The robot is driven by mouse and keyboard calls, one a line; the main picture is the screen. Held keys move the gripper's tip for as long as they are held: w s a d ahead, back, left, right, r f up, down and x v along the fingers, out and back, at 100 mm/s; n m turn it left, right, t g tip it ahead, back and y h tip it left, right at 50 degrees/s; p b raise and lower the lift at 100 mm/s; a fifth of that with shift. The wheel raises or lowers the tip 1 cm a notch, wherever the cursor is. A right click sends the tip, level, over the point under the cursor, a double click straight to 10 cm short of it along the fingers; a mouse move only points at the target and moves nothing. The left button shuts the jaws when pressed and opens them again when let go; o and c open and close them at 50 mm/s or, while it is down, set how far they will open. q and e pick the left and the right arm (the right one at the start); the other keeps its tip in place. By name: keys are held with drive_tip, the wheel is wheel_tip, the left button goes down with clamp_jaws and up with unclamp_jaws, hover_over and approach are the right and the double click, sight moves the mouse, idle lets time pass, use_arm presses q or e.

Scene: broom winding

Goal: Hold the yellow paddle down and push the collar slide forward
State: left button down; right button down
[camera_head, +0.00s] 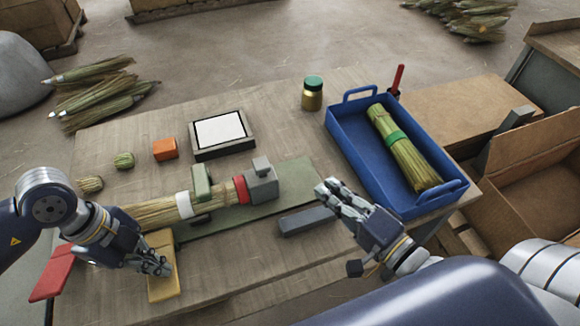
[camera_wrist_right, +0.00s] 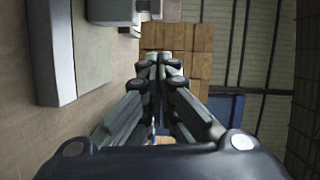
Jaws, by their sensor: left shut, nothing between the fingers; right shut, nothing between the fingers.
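The yellow paddle (camera_head: 163,284) lies at the front left of the table. My left gripper (camera_head: 164,271) is shut with its fingertips over the paddle; I cannot tell whether they press on it. A straw broom bundle (camera_head: 152,213) lies in the green fixture (camera_head: 290,177), with a white band, a green block (camera_head: 202,183) and a red band (camera_head: 240,190) along it. A grey block with an upright tab (camera_head: 262,183) stands at its right end; which part is the collar slide is unclear. My right gripper (camera_head: 325,187) is shut and empty, right of the grey block; its fingers also show in the right wrist view (camera_wrist_right: 163,62).
A grey bar (camera_head: 307,221) lies just left of my right gripper. A blue tray (camera_head: 350,153) holding a green-banded broom is at the right. A red paddle (camera_head: 53,272), an orange block (camera_head: 165,149), a framed white panel (camera_head: 220,130) and a green-lidded jar (camera_head: 312,95) are around the fixture.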

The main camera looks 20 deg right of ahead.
sight(261, 180)
use_arm(q)
drive_tip(key=shift+f, duration=0.1)
use_arm(e)
drive_tip(key=w+a+f, duration=0.1)
drive_tip(key=w+a, duration=0.5)
drive_tip(key=w, duration=0.3)
drive_tip(key=shift+w, duration=0.25)
use_arm(q)
drive_tip(key=shift+s+d, duration=0.1)
drive_tip(key=shift+d, duration=0.1)
use_arm(e)
drive_tip(key=shift+a, duration=0.75)
